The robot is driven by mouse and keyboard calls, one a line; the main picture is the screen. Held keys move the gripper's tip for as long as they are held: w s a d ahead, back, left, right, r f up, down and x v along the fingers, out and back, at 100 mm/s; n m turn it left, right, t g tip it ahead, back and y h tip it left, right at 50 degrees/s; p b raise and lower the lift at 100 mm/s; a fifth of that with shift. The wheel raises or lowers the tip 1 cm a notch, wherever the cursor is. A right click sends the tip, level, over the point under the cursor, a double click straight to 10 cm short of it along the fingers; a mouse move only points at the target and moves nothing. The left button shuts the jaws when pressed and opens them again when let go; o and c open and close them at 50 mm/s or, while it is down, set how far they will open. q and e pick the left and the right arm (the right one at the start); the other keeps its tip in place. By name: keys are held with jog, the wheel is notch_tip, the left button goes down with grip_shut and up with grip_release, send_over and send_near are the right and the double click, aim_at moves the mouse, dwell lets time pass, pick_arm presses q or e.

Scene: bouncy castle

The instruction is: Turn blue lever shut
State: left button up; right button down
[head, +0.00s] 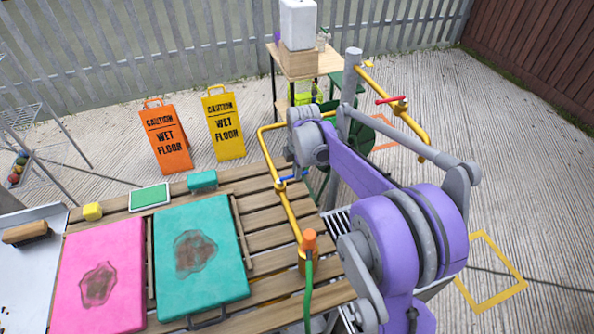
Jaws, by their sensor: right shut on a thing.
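The blue lever (291,179) sits on a yellow pipe (291,211) that runs along the right side of the slatted wooden table. Only small bits of blue show, just below my right wrist. My right gripper (292,173), at the end of my purple and grey arm, is shut on the blue lever from above. The fingers are small and partly hidden here, so the exact grip and the lever's angle are hard to tell. My left gripper is not in view.
A red lever (391,99) is on the yellow pipe farther back. A green hose (308,290) hangs from an orange fitting. Pink (125,250) and teal (228,237) stained pads lie on the table (262,237). Two wet-floor signs stand behind it.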

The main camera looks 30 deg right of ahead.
dwell(0.3)
jog(key=c, duration=0.9)
grip_release()
jog(key=shift+r, duration=0.1)
jog(key=r, duration=0.3)
jog(key=s+r, duration=0.1)
jog(key=r, duration=0.3)
jog(key=s+r, duration=0.1)
jog(key=r, duration=0.2)
jog(key=shift+a+r+p, duration=0.25)
jog(key=shift+p, duration=0.1)
